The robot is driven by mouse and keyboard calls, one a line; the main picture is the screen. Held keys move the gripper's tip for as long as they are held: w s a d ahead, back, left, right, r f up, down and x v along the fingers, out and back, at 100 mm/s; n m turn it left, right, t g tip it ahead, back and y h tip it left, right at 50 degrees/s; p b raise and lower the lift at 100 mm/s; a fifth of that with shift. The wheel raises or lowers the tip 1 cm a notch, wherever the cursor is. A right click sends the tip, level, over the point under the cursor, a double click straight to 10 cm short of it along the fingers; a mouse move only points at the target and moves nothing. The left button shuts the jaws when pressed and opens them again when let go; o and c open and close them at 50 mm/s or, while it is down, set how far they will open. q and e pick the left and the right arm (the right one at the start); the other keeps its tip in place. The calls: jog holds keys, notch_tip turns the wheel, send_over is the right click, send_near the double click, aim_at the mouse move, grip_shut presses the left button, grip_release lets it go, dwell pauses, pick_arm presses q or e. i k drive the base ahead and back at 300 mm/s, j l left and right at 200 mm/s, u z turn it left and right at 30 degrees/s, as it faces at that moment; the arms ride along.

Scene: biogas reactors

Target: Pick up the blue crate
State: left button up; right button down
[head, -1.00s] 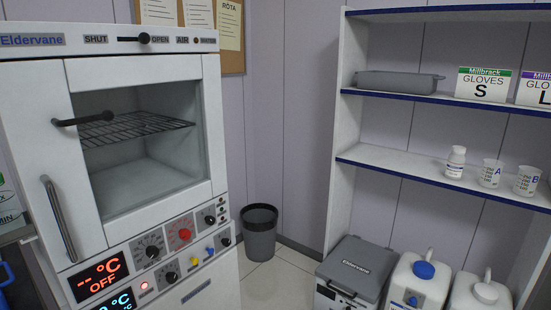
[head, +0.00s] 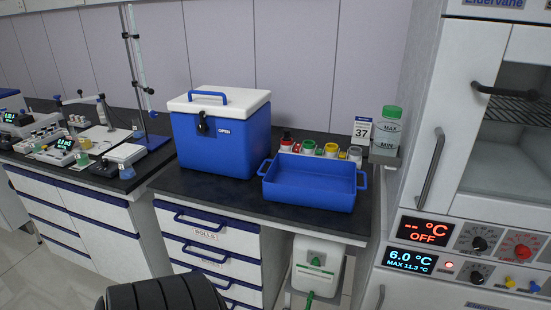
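The blue crate (head: 309,194) is an open, shallow box with a handle at each short end. It sits upright on the dark bench top, near the front edge and right of the blue cooler box. Its inside looks empty, though its near wall hides part of the floor. Neither of my grippers is in view, and nothing is touching the crate.
A blue cooler box (head: 222,142) with a white lid stands left of the crate. Several small jars (head: 331,151) stand close behind it. A tall white oven (head: 462,120) borders the bench at right. A black rounded object (head: 165,293) is at the bottom edge.

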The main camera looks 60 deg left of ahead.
aim_at(304, 181)
jog(key=u, duration=1.65)
